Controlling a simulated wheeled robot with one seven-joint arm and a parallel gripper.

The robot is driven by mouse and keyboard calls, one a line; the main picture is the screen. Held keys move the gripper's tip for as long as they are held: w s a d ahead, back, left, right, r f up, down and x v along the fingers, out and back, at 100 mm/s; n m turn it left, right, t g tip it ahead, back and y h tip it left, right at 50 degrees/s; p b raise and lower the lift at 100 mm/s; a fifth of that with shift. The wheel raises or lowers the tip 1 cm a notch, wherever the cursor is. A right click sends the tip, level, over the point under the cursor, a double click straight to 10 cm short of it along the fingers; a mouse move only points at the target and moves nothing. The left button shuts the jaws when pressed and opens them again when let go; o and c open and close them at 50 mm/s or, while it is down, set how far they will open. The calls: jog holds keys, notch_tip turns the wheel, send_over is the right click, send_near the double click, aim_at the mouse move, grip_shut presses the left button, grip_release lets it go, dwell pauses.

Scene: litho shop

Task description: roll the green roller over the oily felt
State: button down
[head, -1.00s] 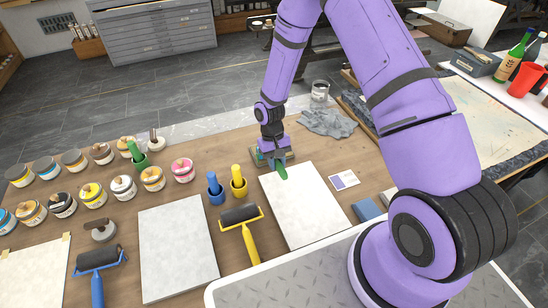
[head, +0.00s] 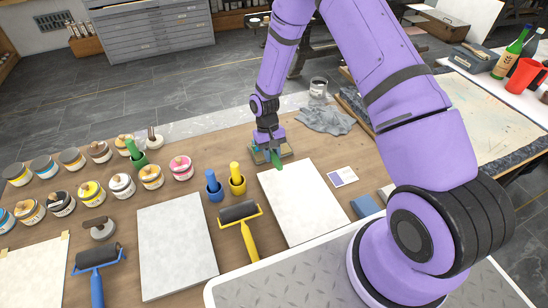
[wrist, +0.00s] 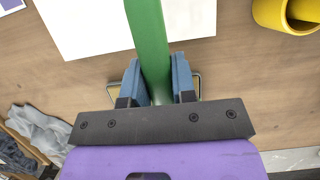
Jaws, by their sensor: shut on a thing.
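My gripper (head: 271,150) is shut on the green roller's handle (head: 278,161), at the far edge of the right-hand white sheet. In the wrist view the green handle (wrist: 150,40) passes between the two blue-grey fingers (wrist: 158,85) and runs over the white sheet. The roller's drum is hidden under my gripper. A small olive-tan pad (head: 288,150), which looks like the felt, lies under and around my gripper, mostly covered. Bits of thin metal frame show beside the fingers in the wrist view. I cannot tell whether the drum touches the felt.
Several ink tins stand farther left. A grey cloth (head: 325,120) and a glass jar (head: 318,90) are behind right. A small card (head: 342,177) lies right of the sheet.

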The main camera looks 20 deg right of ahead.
aim_at(277, 160)
jog(key=shift+w, duration=1.25)
jog(key=shift+s, duration=3.35)
jog(key=shift+r, duration=1.5)
